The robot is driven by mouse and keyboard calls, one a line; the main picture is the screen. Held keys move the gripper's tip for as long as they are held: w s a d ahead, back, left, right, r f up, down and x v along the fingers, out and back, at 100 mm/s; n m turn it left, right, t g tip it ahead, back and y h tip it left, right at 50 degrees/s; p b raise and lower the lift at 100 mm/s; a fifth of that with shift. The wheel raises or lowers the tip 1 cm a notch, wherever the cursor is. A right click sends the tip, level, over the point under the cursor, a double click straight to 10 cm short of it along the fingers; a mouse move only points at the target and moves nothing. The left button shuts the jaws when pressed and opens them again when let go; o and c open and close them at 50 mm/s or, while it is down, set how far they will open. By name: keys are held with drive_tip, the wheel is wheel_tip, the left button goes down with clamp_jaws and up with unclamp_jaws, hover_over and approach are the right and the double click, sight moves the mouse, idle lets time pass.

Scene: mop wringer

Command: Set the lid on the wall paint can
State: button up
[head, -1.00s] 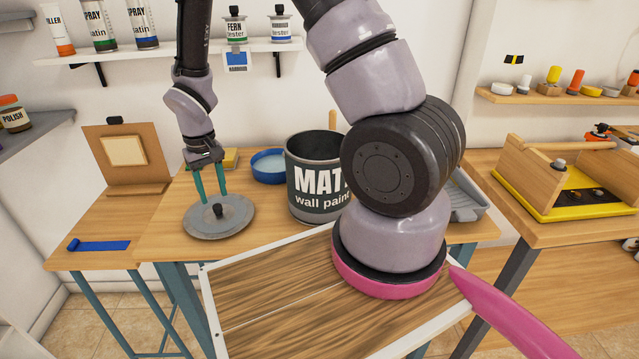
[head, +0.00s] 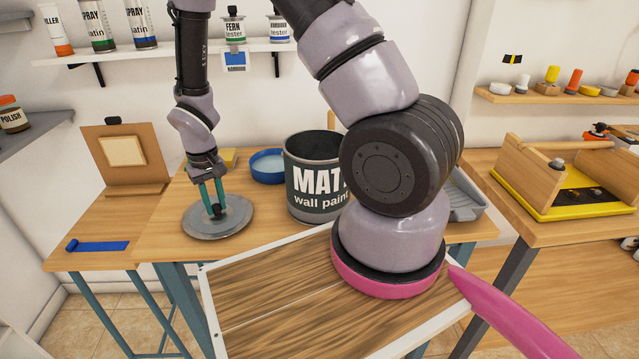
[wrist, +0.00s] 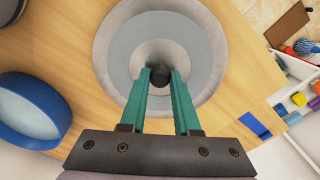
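The grey round lid (head: 238,221) lies flat on the wooden table, left of the paint can. Its dark knob (wrist: 159,73) stands at its middle. My gripper (head: 216,212) points down over the lid, with its teal fingers closed in on both sides of the knob. In the wrist view the knob fills the gap between the fingertips. The dark wall paint can (head: 312,183), lettered "MAT... wall paint", stands upright and open on the same table. My arm hides its right side.
A blue round dish (head: 269,169) sits between lid and can at the back. A yellow object (head: 231,158) lies behind my gripper. A grey tray (head: 467,203) is right of the can. A white-edged wooden board (head: 275,305) is in front. A blue strip (head: 100,246) lies left.

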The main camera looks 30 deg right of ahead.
drive_tip(key=shift+o, duration=0.6)
clamp_jaws()
drive_tip(key=shift+r, duration=2.5)
